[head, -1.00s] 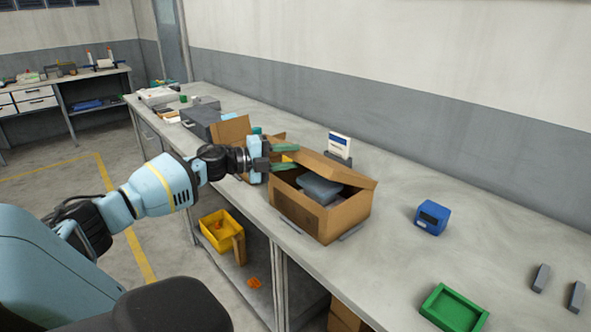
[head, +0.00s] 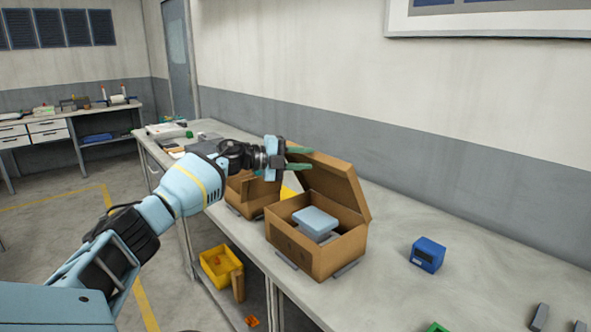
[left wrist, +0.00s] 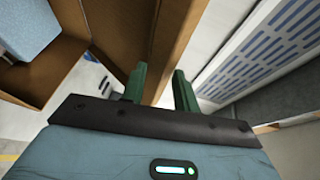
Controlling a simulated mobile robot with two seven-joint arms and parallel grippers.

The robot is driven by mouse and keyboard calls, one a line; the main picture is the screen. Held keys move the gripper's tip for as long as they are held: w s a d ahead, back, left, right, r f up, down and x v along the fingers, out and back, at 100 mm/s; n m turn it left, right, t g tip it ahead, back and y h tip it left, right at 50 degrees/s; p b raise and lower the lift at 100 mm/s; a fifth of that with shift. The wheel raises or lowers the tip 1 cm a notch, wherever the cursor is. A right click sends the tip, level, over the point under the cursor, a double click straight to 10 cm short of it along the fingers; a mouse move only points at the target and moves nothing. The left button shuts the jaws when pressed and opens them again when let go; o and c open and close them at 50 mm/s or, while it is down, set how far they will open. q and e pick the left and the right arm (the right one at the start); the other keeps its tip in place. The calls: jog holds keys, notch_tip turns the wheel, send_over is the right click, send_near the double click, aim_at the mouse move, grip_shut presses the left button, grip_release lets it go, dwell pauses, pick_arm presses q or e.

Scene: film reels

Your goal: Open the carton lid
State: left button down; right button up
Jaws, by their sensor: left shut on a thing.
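The brown cardboard carton (head: 345,252) stands on the bench with its lid (head: 342,185) raised to roughly upright, hinged along the back. A light blue-grey case (head: 316,219) lies inside the carton; it also shows in the left wrist view (left wrist: 22,28). My left gripper (head: 304,159) is at the lid's upper left edge, its green fingers shut on the lid. In the left wrist view, the lid (left wrist: 178,30) runs down between the two fingers (left wrist: 161,88). My right gripper is not in view.
A second brown carton (head: 246,192) stands close on the left, behind my arm. A blue box (head: 428,254) sits right of the carton, with clear bench between. The wall is behind the bench. A yellow bin (head: 218,268) is on the shelf below.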

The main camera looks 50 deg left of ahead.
pick_arm(q)
jog(key=w+r, duration=0.1)
jog(key=w+r+g, duration=0.1)
jog(key=w, duration=0.1)
jog(key=shift+w+d, duration=0.1)
jog(key=shift+d, duration=0.05)
jog(key=shift+w+r+n+g+y, duration=0.15)
jog(key=shift+w+n+g+y, duration=0.15)
jog(key=shift+g, duration=0.1)
jog(key=c, duration=1.8)
grip_release()
jog(key=shift+w+d+f, duration=0.1)
jog(key=shift+d+f, duration=0.05)
jog(key=shift+f, duration=0.2)
jog(key=o, duration=0.5)
jog(key=shift+o, duration=0.8)
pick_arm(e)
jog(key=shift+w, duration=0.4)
